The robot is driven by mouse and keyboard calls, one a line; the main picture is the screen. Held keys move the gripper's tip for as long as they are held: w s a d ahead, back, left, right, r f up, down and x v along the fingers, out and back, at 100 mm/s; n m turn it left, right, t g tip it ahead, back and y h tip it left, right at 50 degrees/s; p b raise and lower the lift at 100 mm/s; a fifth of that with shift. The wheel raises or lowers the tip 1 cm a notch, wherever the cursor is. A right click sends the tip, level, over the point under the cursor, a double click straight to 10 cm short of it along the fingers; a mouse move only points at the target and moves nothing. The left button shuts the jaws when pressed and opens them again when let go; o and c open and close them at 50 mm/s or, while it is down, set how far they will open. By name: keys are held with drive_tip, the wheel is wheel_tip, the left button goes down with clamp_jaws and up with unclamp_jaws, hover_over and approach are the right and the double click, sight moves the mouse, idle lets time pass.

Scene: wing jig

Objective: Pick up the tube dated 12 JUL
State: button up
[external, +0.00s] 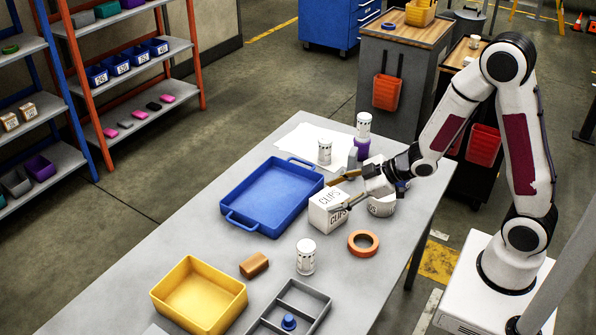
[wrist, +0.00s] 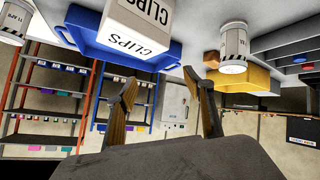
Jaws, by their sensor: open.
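White tubes with dark printed labels stand on the table. One tube (external: 305,256) is upright between the yellow tray and the tape ring; it also shows at the upper right of the wrist view (wrist: 233,47). A second tube (external: 324,152) stands on a white sheet behind the blue tray, with a tube partly cut off at the wrist view's left corner (wrist: 14,20). A third white cylinder (external: 363,124) sits above a purple item. The printing is too small to read as dates. My gripper (external: 350,191) is open and empty beside the CLIPS box; its fingers (wrist: 160,78) show in the wrist view.
The white CLIPS box (external: 328,212) is close in front of my gripper.

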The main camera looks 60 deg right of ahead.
sight(306, 255)
drive_tip(key=s+a+f+y, duration=0.1)
drive_tip(key=a+f+y, duration=0.1)
drive_tip(key=a, duration=0.1)
drive_tip(key=s+a+f+y, duration=0.1)
drive_tip(key=a+f+y, duration=0.1)
drive_tip(key=f, duration=0.1)
drive_tip(key=s+a+f+n+y, duration=0.1)
drive_tip(key=a+f+y, duration=0.1)
drive_tip(key=a+f, duration=0.1)
drive_tip(key=shift+s+a, duration=0.2)
drive_tip(key=shift+a, duration=0.1)
drive_tip(key=shift+s+a+f+y, duration=0.2)
drive_tip(key=shift+s+a+y, duration=0.45)
drive_tip(key=shift+s, duration=0.1)
drive_tip(key=shift+w, duration=0.1)
drive_tip(key=shift+x, duration=1.25)
drive_tip(key=shift+a, duration=0.15)
drive_tip(key=shift+x, duration=2.5)
drive_tip(key=shift+a+r, duration=0.1)
drive_tip(key=shift+r, duration=0.05)
